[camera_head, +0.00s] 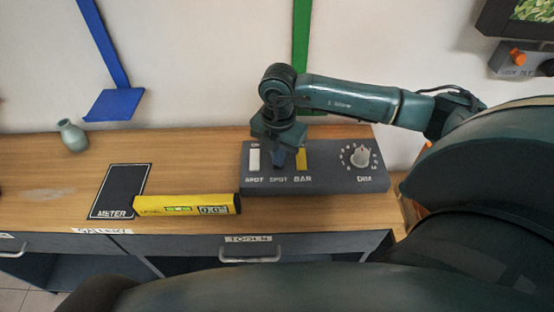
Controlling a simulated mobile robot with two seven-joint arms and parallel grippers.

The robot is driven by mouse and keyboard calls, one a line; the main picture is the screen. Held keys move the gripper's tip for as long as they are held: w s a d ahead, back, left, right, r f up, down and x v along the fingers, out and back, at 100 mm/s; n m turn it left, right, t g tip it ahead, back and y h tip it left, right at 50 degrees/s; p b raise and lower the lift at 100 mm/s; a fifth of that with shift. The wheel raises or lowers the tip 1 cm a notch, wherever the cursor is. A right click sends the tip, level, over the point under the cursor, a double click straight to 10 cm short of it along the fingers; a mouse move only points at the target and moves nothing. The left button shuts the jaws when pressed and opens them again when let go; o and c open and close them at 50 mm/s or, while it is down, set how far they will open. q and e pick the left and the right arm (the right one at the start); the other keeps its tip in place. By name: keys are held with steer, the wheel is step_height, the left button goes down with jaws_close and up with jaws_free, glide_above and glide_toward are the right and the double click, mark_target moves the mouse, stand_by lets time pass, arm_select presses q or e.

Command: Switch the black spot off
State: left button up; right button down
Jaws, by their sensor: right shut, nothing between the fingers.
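A dark grey switch box (328,184) stands on the wooden counter. From left to right it has a white switch (254,159) labelled SPOT, a second place labelled SPOT, a yellow switch (301,159) labelled BAR and a round DIM knob (360,156). My right gripper (278,160) is shut and empty, pointing down over the second SPOT place. It hides most of the switch there, so its colour and position cannot be told. Whether the fingertips touch it is unclear. No black lamp is visible. My left gripper is not in view.
A yellow level (188,204) lies left of the box, beside a black METER mat (119,192). A small green vase (73,135) stands farther left. A blue fixture (115,104) and a green post (301,35) are at the wall. Drawers with handles (250,258) run along the front.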

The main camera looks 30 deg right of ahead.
steer(key=shift+f, duration=0.2)
steer(key=shift+r, duration=0.1)
step_height(320, 180, up, 7)
steer(key=p, duration=0.5)
steer(key=shift+s, duration=0.1)
stand_by(0.6)
